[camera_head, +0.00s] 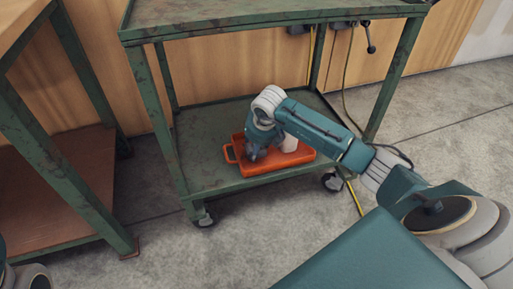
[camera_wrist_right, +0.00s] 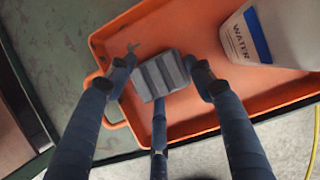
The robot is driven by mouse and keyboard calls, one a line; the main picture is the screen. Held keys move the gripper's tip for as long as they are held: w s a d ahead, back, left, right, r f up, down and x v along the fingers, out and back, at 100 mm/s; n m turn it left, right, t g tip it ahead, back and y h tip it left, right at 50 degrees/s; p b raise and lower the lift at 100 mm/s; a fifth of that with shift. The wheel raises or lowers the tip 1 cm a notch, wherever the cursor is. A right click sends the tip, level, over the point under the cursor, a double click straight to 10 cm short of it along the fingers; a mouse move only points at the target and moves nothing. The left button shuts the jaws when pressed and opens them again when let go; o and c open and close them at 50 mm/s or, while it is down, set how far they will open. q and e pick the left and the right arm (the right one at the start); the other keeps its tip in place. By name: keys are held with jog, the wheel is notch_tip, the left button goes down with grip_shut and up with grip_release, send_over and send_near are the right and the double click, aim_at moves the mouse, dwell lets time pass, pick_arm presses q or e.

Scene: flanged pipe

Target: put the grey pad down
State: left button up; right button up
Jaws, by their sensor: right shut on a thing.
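The grey pad (camera_wrist_right: 158,76) is a small ridged block in the right wrist view. My right gripper (camera_wrist_right: 162,74) has its fingers around the pad and is shut on it. The pad is over the left part of the orange tray (camera_wrist_right: 112,36); I cannot tell whether it touches the tray floor. In the head view my right gripper (camera_head: 257,152) reaches down into the orange tray (camera_head: 301,159), and the pad is hard to make out there. My left gripper is not in view.
A white water bottle (camera_wrist_right: 275,32) is in the tray, right of the pad. The tray lies on the lower shelf (camera_head: 205,178) of a green wheeled cart, under its top shelf (camera_head: 230,17) and between its legs. Bare shelf lies left of the tray. A yellow cable hangs at the right.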

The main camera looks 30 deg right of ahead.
jog(key=o, duration=1)
jog(key=shift+o, duration=0.2)
